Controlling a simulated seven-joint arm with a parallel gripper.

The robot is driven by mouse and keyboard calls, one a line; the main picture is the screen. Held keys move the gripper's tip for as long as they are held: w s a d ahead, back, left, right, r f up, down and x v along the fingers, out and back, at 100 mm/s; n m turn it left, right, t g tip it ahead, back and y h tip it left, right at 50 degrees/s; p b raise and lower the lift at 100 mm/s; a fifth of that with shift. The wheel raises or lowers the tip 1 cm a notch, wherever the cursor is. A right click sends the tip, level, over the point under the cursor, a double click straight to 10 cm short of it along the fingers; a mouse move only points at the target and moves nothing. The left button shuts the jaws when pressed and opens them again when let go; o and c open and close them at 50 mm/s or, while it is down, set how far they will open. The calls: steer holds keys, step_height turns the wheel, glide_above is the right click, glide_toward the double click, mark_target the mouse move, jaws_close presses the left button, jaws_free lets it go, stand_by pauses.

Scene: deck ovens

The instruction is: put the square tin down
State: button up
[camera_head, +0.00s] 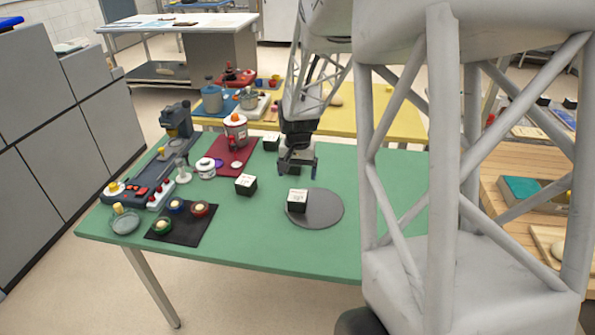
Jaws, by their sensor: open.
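A square tin (297,201), dark-sided with a white printed top, sits upright on the left part of a round grey mat (328,207) on the green table. My gripper (297,168) is open, pointing down, just behind this tin in the picture and apart from it. A dark shape shows between its fingers; I cannot tell whether it is another tin behind or part of the gripper. A similar square tin (246,185) stands left of the mat, and another (271,144) stands farther back. My arm hides part of the table behind the gripper.
A black mat (182,233) with several round pieces lies at the front left. A red mat (240,155) bears a white pot (236,131). A dark appliance (179,121) and small items fill the left edge. The green table (300,252) is clear in front.

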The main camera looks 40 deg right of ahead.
steer(key=s+a+r+n+t, duration=0.1)
steer(key=s+a+r+n, duration=0.2)
steer(key=s+a+r, duration=0.2)
steer(key=s+a+r+n, duration=0.3)
steer(key=s+a+r, duration=0.2)
steer(key=s+a, duration=0.6)
steer(key=s+a+r+n+t, duration=0.1)
steer(key=s+a+r+n, duration=0.1)
steer(key=s+a+r, duration=0.4)
steer(key=s+a, duration=0.2)
steer(key=a, duration=0.1)
steer(key=shift+s+a+n+t, duration=0.3)
steer(key=shift+s+a+n, duration=0.05)
steer(key=shift+n, duration=0.05)
steer(key=shift+o, duration=0.4)
steer(key=shift+r, duration=0.1)
steer(key=shift+w, duration=0.1)
